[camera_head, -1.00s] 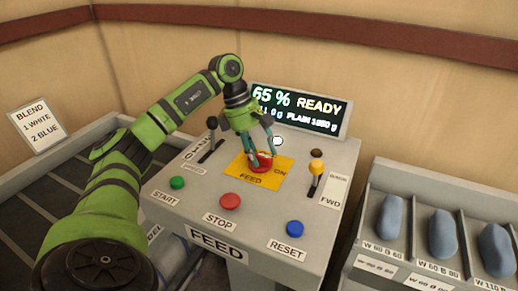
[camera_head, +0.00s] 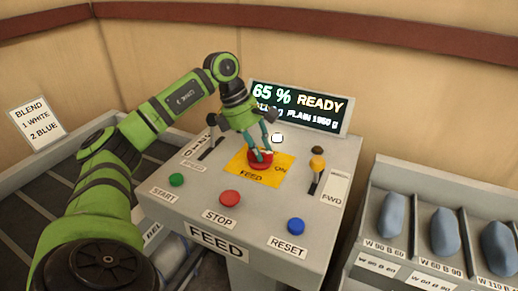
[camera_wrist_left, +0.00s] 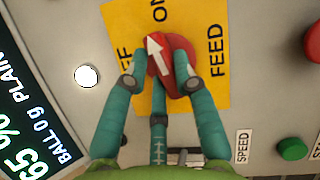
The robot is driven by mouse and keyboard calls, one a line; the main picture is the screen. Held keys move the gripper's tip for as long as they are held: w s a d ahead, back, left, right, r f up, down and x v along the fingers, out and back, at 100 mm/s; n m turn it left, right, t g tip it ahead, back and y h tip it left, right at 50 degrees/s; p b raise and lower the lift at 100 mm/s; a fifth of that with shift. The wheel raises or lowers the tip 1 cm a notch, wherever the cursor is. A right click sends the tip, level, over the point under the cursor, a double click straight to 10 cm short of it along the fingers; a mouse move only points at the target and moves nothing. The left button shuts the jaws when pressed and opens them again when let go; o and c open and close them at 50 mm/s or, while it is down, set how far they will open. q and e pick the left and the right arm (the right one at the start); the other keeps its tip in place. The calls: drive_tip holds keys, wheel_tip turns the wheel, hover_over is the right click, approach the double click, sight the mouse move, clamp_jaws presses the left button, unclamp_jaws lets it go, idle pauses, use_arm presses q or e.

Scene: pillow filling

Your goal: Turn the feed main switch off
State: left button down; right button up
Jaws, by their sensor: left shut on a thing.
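The red feed main switch (camera_head: 261,163) is a round knob on a yellow plate (camera_head: 238,168) marked FEED and ON, on the sloped console. In the left wrist view the red knob (camera_wrist_left: 180,50) carries a white arrow pointing up and slightly left, nearer the ON label than the partly covered OFF label. My left gripper (camera_head: 261,150) comes down from above with its teal fingers shut around the knob. In the left wrist view its fingers (camera_wrist_left: 161,82) touch the knob from the sides and below. My right gripper is not in view.
A display (camera_head: 300,106) reads 65 % READY. Bins with blue bags (camera_head: 445,232) stand at the right.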

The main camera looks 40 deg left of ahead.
use_arm(q)
drive_tip(key=n+t+y+b, duration=0.1)
drive_tip(key=n, duration=0.2)
drive_tip(key=shift+s+f+n, duration=0.1)
drive_tip(key=shift+s+n, duration=0.05)
drive_tip(key=shift+n, duration=0.15)
drive_tip(key=n+y, duration=0.1)
drive_tip(key=n, duration=0.2)
drive_tip(key=shift+s+n+t+b, duration=0.1)
drive_tip(key=shift+n+t+b, duration=0.2)
drive_tip(key=shift+b, duration=0.1)
drive_tip(key=n, duration=0.1)
drive_tip(key=n+y, duration=0.1)
drive_tip(key=n, duration=0.1)
drive_tip(key=shift+s+d+n+t+y, duration=0.1)
drive_tip(key=shift+n+t+y, duration=0.2)
drive_tip(key=shift+d+n+y, duration=0.1)
drive_tip(key=shift+n+y, duration=0.7)
drive_tip(key=shift+n, duration=1.4)
drive_tip(key=shift+s, duration=0.1)
drive_tip(key=c, duration=1)
unclamp_jaws()
